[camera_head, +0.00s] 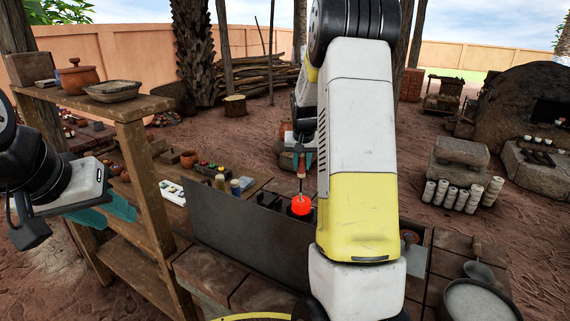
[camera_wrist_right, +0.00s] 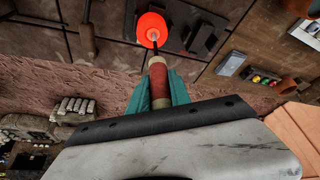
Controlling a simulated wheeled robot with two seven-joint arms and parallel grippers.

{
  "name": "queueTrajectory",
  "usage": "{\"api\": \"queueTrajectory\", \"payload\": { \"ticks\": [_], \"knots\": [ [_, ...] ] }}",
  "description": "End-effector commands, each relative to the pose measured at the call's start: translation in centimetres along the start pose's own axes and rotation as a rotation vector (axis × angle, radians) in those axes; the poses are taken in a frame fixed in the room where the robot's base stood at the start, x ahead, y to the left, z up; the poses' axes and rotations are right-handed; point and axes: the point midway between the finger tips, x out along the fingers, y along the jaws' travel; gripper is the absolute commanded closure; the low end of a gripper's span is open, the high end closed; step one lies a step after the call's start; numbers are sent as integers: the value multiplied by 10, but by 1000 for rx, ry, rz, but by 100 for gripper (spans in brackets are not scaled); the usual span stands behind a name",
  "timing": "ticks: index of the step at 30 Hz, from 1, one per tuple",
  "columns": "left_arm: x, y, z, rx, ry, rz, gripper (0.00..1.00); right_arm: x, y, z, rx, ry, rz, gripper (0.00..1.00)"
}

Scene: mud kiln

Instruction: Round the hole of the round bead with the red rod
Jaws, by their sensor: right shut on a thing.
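The round bead (camera_head: 300,205) glows orange-red, low over the work surface among dark blocks. It also shows at the top of the right wrist view (camera_wrist_right: 152,29). The rod has a red handle (camera_wrist_right: 158,82) with pale ends and a thin dark shaft. My right gripper (camera_head: 302,158) is shut on this handle, its teal fingers on both sides of it. The rod points down and its tip meets the bead at a paler spot; I cannot tell how deep it sits in the hole. My left gripper (camera_head: 112,212) hangs at the left by the shelf, away from the bead; its finger gap is unclear.
A dark upright panel (camera_head: 235,232) stands in front of the bead. A wooden shelf (camera_head: 125,105) with pots rises at the left. Small bottles (camera_head: 235,186) and a tray of colored pieces (camera_head: 212,170) stand left of the bead. My right arm hides the surface to its right.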

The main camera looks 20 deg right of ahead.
Motion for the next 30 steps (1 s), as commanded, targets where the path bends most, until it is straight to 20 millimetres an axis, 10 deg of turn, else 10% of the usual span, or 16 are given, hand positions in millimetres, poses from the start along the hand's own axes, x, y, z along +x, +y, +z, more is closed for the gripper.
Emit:
{"api": "queueTrajectory", "payload": {
  "ticks": [30],
  "knots": [
    [0, 0, 0, 0, 0, 0, 64, -24, 0, -10, 0, 0, 0, 100]
  ]
}}
